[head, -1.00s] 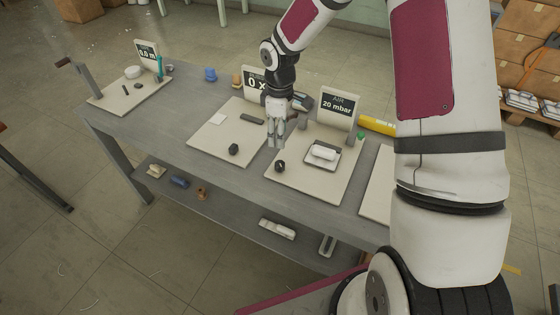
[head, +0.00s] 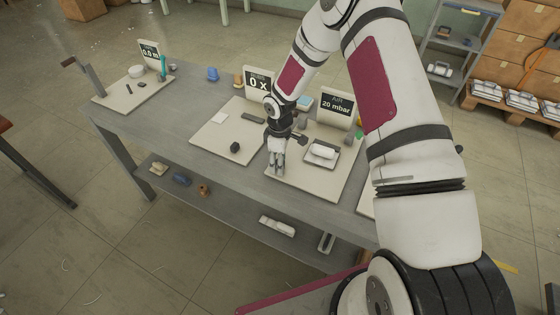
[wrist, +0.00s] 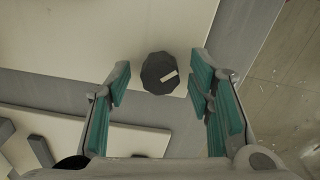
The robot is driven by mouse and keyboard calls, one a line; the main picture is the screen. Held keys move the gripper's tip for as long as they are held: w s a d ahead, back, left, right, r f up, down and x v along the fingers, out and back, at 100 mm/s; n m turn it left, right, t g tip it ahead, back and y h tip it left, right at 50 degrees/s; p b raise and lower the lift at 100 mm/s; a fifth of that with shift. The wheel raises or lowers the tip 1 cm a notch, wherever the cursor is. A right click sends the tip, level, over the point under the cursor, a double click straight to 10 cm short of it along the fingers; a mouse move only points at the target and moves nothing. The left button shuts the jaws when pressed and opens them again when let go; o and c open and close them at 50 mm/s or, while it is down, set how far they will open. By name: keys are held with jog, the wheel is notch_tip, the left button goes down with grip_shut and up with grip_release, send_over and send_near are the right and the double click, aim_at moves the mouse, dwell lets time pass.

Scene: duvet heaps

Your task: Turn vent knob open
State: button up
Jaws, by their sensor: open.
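The black faceted knob (wrist: 155,72) with a white pointer mark stands on a cream board (wrist: 100,35) in the wrist view. My gripper (wrist: 159,86) is open, with one teal-padded finger on each side of the knob and a visible gap to both. In the head view my gripper (head: 277,170) is low over the front left of the cream board (head: 318,185) with the AIR display (head: 337,105), which reads 20 mbar. It hides the knob there. Whether the fingertips are down at knob height is unclear.
A white block on a tray (head: 322,153) sits just right of my gripper. The neighbouring board on the left has another dark knob (head: 235,147) and a display (head: 258,84). The grey table's (head: 215,168) front edge is close by.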

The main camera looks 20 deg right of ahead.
jog(key=shift+f, duration=0.1)
grip_shut()
jog(key=shift+m, duration=0.3)
jog(key=m+b, duration=0.1)
jog(key=m, duration=0.2)
jog(key=shift+m, duration=0.4)
jog(key=m, duration=0.4)
jog(key=shift+w+m+b, duration=0.1)
jog(key=shift+m+b, duration=0.2)
jog(key=shift+b, duration=0.05)
jog(key=m, duration=0.4)
jog(key=shift+b, duration=0.4)
jog(key=shift+m+b, duration=0.45)
jog(key=shift+m, duration=1.95)
